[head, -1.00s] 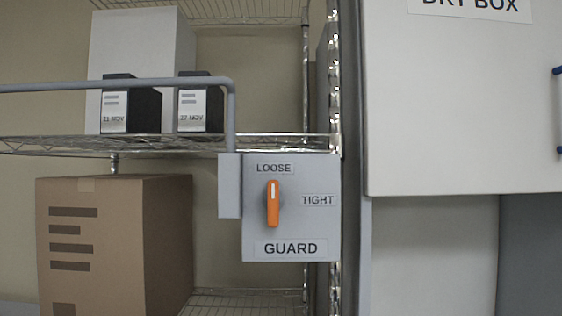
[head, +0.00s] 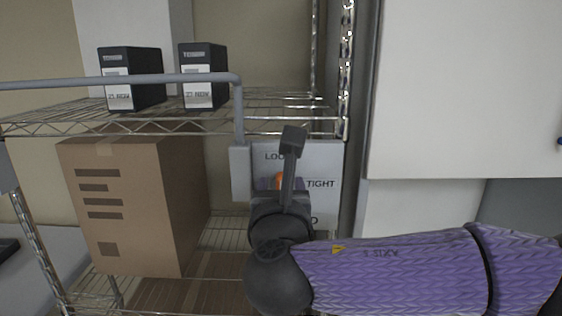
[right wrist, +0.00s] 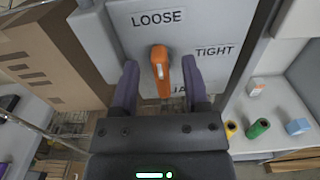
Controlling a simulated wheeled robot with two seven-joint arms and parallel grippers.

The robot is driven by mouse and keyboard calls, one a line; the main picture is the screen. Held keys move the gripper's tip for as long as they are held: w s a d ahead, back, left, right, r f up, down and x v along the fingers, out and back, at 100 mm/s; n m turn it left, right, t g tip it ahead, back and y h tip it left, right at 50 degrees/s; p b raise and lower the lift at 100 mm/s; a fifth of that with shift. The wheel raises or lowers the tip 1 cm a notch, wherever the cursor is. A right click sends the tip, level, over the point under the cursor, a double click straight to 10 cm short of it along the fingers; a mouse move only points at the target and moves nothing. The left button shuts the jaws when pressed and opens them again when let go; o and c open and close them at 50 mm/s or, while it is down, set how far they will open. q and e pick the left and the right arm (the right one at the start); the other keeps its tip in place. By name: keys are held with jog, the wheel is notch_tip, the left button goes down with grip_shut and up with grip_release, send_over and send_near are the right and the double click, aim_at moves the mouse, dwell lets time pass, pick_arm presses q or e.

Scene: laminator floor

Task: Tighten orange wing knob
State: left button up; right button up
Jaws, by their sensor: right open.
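The orange wing knob (right wrist: 161,70) stands on the grey GUARD plate (right wrist: 215,30), upright and pointing toward the LOOSE label. In the right wrist view my right gripper (right wrist: 160,78) is open, with one purple finger on each side of the knob and a gap visible on both sides. The LOOSE and GUARD labels are partly hidden there; TIGHT is readable. My left gripper is not in view.
A grey rail (head: 120,82) runs in front of the wire shelf (head: 60,122), which holds two black boxes. A large cardboard box (head: 120,210) stands at left. The white dry box (head: 470,90) overhangs at right. Colored spools (right wrist: 258,128) lie below right.

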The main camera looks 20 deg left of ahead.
jog(key=shift+p+x, duration=0.3)
jog(key=shift+x, duration=1.15)
grip_shut()
